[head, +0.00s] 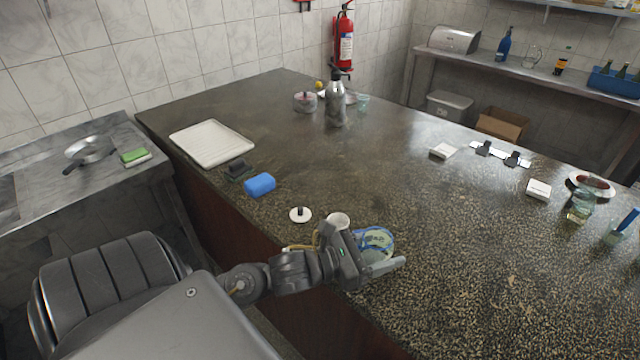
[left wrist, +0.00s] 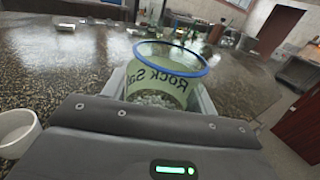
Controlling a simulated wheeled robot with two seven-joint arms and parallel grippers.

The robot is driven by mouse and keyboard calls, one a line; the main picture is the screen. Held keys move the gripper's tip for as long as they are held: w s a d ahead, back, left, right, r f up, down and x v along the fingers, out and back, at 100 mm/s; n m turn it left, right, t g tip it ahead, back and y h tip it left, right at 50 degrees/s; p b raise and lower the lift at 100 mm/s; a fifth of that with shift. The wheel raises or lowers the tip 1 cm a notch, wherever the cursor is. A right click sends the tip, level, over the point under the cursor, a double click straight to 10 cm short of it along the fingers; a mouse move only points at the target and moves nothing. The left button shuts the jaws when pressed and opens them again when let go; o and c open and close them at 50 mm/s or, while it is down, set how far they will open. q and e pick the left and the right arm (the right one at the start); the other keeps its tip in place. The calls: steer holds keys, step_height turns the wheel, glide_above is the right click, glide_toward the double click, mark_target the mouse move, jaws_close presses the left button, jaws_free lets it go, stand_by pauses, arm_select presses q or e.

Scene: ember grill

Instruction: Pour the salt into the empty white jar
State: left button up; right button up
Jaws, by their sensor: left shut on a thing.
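My left gripper (head: 384,262) is shut on a clear salt jar (head: 377,240) with a blue rim, near the front edge of the dark counter. In the left wrist view the salt jar (left wrist: 165,78) stands between the fingers, lidless, with "Rock Salt" lettering and white grains low inside. Whether its base touches the counter is hidden. The white jar (head: 338,220) stands just left of the gripper, partly behind it; it also shows at the left edge of the left wrist view (left wrist: 16,130). Its inside is not clear. My right gripper is not in view.
A white lid with a dark knob (head: 300,214) lies left of the white jar. A blue sponge-like block (head: 260,184) and a white tray (head: 212,143) lie farther left. A metal bottle (head: 336,100) stands at the back. The counter's middle is clear.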

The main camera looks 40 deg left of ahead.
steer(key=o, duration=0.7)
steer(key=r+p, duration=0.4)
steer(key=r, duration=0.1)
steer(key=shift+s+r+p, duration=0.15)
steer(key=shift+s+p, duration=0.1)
steer(key=shift+p, duration=0.15)
arm_select(q)
steer(key=w+a+f+y, duration=0.1)
steer(key=w, duration=0.1)
steer(key=w+a+f+n+t+y+p, duration=0.1)
steer(key=w+a, duration=0.1)
steer(key=w+a+f+n+y+p, duration=0.1)
steer(key=w+a, duration=0.1)
steer(key=w, duration=0.1)
steer(key=shift+w+a, duration=0.1)
steer(key=shift+a, duration=0.1)
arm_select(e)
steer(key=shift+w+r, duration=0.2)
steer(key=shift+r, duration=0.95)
arm_select(q)
steer(key=shift+r, duration=0.1)
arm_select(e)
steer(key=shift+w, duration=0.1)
arm_select(q)
steer(key=shift+a+n+t, duration=0.1)
steer(key=shift+n+t, duration=0.2)
steer(key=shift+n, duration=0.1)
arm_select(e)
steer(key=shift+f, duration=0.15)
